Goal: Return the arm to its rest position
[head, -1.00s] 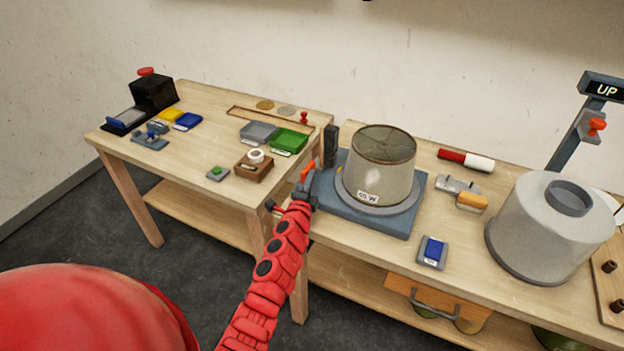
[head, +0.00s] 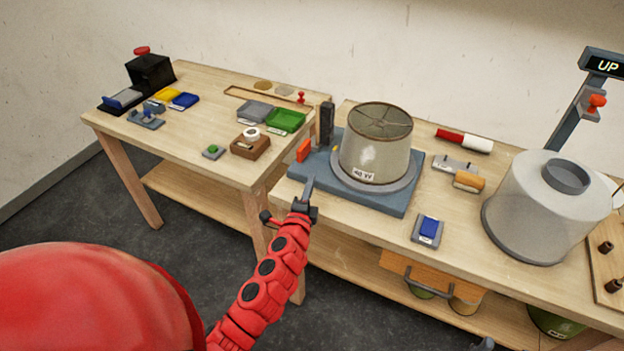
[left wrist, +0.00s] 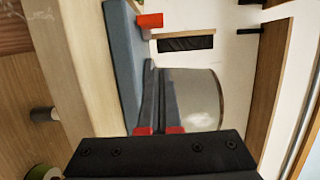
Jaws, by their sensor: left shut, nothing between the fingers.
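My left gripper (head: 308,187) is shut and empty. In the head view it is just off the near left corner of a blue-grey base (head: 390,201), with its fingers pointing at the base. A mesh-topped lampshade (head: 372,150) with a wattage label stands on that base. An orange lever (head: 304,150) and a black upright block (head: 326,122) are at the base's left side, beyond my fingertips. In the left wrist view, the closed fingers (left wrist: 159,78) show in front of the lampshade (left wrist: 200,97), and the orange lever (left wrist: 150,20) is apart from them.
The right table holds a blue-buttoned box (head: 428,230), a large white shade (head: 545,205) and a post with an UP display (head: 606,66). The left table holds a green tray (head: 286,120) and a brown box (head: 250,146). Floor shows between my arm and the tables.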

